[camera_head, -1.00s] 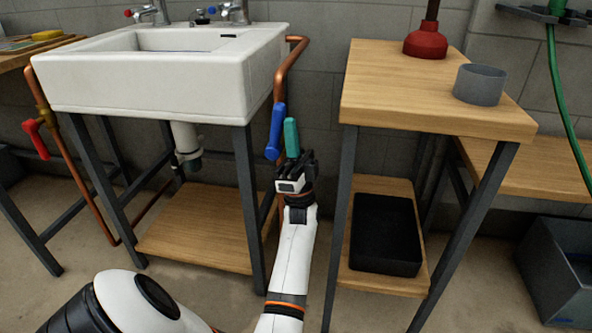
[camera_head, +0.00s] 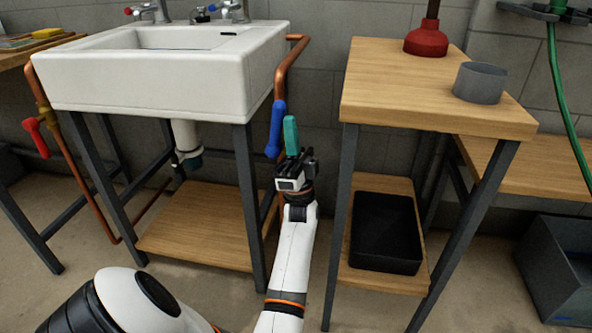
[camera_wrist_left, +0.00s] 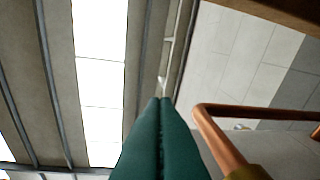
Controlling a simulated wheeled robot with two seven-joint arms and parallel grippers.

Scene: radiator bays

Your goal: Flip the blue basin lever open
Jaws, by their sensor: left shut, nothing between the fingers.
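The blue lever (camera_head: 276,128) stands nearly upright, slightly tilted, on the copper pipe (camera_head: 291,62) at the right side of the white basin (camera_head: 155,75). My left gripper (camera_head: 291,132) has teal fingers, pressed together and pointing up, just right of the lever in the head view. I cannot tell whether they touch it. In the left wrist view the shut fingers (camera_wrist_left: 160,120) point up with nothing between them, and the copper pipe (camera_wrist_left: 220,145) bends to their right. The blue lever does not show there. My right gripper is out of view.
A red lever (camera_head: 37,138) is on the pipe left of the basin. A wooden table (camera_head: 420,110) stands right of my left arm, with a plunger (camera_head: 426,40) and grey cup (camera_head: 480,83) on top and a black bin (camera_head: 386,232) on its shelf. A basin leg stands close left.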

